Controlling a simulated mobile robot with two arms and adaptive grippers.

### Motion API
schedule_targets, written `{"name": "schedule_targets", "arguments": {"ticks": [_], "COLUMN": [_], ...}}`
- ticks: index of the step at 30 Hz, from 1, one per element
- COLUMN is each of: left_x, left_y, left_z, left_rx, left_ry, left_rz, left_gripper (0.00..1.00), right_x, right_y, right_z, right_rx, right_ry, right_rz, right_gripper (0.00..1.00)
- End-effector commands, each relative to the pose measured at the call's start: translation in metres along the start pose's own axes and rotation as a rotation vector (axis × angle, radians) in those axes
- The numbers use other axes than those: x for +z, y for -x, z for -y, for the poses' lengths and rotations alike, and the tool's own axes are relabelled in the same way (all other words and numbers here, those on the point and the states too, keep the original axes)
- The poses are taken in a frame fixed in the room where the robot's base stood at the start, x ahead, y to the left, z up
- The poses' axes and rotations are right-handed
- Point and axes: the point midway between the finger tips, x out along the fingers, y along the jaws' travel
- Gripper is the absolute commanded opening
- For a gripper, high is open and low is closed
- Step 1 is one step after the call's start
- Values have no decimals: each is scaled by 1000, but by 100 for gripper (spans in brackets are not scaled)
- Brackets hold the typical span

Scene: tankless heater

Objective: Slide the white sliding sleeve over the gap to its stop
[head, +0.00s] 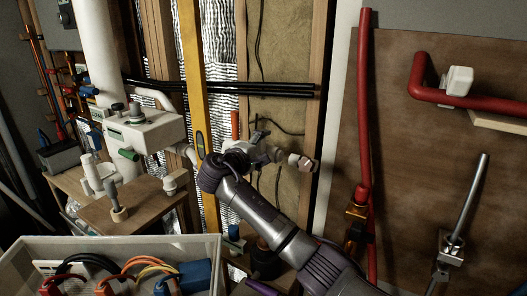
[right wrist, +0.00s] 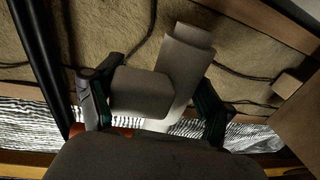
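My right gripper (head: 247,152) is in the middle of the head view, in front of the wall bay and just right of the yellow post. In the right wrist view its two fingers (right wrist: 155,105) stand on either side of a white block-like piece (right wrist: 140,92) and a tilted white cylinder (right wrist: 180,65). The left finger is close against the block; the right finger is close to the cylinder. I cannot tell which piece is the sliding sleeve, or whether the fingers press on it. In the head view, a pale fitting (head: 301,162) shows right of the gripper. My left gripper is not seen.
A yellow post (head: 195,80) stands left of the gripper. A white valve box (head: 145,130) sits further left above a wooden block. Black pipes (head: 230,88) cross behind. A grey crate (head: 130,243) with cables is at front left. Red pipes (head: 363,100) run on the right board.

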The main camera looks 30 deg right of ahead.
Motion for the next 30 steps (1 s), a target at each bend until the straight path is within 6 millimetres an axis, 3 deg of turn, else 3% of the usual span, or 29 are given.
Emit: {"name": "schedule_targets", "arguments": {"ticks": [1, 4, 30], "left_x": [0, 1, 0], "left_y": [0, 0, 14], "left_z": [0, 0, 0], "left_rx": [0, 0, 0], "left_ry": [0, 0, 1], "left_rz": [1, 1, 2], "left_gripper": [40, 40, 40], "right_x": [0, 0, 24], "right_y": [0, 0, 0], "right_z": [0, 0, 1], "right_rx": [-1, -1, -2], "right_ry": [0, 0, 2], "right_rz": [0, 0, 2], "right_gripper": [52, 36, 35]}}
